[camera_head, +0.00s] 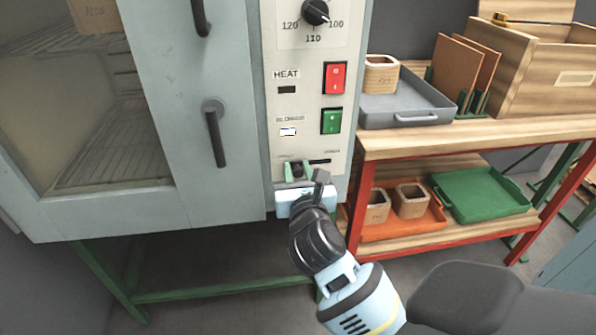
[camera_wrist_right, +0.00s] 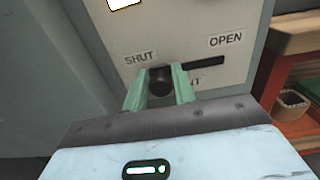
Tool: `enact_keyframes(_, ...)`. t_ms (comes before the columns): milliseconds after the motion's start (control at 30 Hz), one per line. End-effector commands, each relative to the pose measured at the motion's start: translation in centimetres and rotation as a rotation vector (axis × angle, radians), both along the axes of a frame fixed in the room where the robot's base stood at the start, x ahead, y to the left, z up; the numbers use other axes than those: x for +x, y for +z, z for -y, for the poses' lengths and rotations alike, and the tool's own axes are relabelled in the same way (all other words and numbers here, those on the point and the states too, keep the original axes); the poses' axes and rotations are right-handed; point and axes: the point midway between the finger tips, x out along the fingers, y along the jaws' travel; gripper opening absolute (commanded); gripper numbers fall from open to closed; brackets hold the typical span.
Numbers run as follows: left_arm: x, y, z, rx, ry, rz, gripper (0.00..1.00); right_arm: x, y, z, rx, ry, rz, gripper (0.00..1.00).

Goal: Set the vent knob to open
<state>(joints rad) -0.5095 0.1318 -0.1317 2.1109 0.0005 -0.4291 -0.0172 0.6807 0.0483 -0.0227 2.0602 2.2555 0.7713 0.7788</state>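The vent knob (camera_wrist_right: 160,82) is a small dark knob at the left, SHUT end of a dark horizontal slot (camera_wrist_right: 203,63) on the oven's panel. The OPEN label (camera_wrist_right: 226,40) is above the slot's right end. My right gripper (camera_wrist_right: 162,80) has its two green fingers on either side of the knob, closed up against it. In the head view, my right gripper (camera_head: 298,172) is at the bottom of the control panel, and its fingers partly hide the knob. My left gripper is in neither view.
Above the slot are a green switch (camera_head: 331,121), a red switch (camera_head: 335,78) and a dial (camera_head: 315,12). The oven door handle (camera_head: 214,135) sticks out to the left. A wooden bench (camera_head: 480,138) with a grey tray (camera_head: 405,108) stands on the right.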

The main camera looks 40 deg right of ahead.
Motion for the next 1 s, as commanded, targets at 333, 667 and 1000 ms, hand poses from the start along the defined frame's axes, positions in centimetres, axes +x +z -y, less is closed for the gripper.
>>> enact_keyframes(333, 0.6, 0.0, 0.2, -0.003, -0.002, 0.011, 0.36, 0.0, 0.0, 0.0, 0.000, 0.000, 0.000, 0.00)
enact_keyframes(667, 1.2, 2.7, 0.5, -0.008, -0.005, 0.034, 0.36, -1.8, 0.4, 2.8, -0.002, -0.003, -0.003, 0.00)
enact_keyframes(1000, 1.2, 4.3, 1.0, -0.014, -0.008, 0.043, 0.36, -3.4, 0.0, 5.5, 0.001, -0.001, -0.001, 0.00)
